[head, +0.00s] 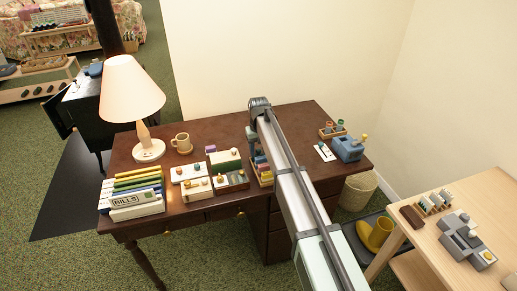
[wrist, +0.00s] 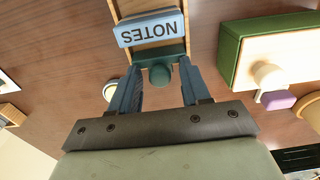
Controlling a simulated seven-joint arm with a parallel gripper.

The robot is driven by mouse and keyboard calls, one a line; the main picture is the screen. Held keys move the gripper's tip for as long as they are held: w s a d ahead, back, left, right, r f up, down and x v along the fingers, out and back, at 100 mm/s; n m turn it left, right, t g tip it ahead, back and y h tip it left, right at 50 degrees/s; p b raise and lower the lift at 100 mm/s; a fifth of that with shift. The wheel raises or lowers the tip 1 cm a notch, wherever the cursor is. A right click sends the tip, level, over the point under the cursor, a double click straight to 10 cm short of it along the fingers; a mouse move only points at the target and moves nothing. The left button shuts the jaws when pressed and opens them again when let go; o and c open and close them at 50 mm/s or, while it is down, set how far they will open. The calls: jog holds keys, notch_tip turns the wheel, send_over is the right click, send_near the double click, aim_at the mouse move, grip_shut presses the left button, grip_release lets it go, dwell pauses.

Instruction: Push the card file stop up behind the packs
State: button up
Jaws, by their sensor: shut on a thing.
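The card file (head: 268,184) is a narrow wooden tray on the dark desk, holding several coloured packs. In the wrist view its end (wrist: 178,52) shows with a blue pack marked NOTES (wrist: 151,29). The dark green card file stop (wrist: 145,53), with a round green knob (wrist: 161,75), stands right beside that pack; I cannot tell whether they touch. My gripper (wrist: 161,72) has its blue fingers on both sides of the stop and is shut on it. In the head view my gripper (head: 252,145) is at the far end of the tray, and the stop is hidden.
Green and cream boxes (head: 226,160) stand close left of the tray; a mug (head: 182,143), lamp (head: 134,95) and BILLS box (head: 135,204) stand farther left. A blue device (head: 348,149) is at the right. Bare desk lies behind the boxes.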

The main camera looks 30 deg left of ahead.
aim_at(264, 157)
jog(key=shift+s+d+f, duration=0.25)
jog(key=shift+s+d, duration=0.55)
jog(key=shift+d, duration=0.05)
jog(key=shift+s+d+f, duration=0.25)
jog(key=shift+s+d, duration=0.55)
jog(key=shift+s, duration=0.05)
jog(key=shift+s+d+f, duration=0.25)
jog(key=shift+s+d, duration=0.55)
jog(key=shift+d, duration=0.05)
dwell(4.1)
jog(key=o, duration=0.5)
jog(key=shift+c, duration=0.2)
jog(key=shift+r, duration=0.15)
jog(key=shift+w+a+r, duration=0.15)
jog(key=shift+r, duration=2.8)
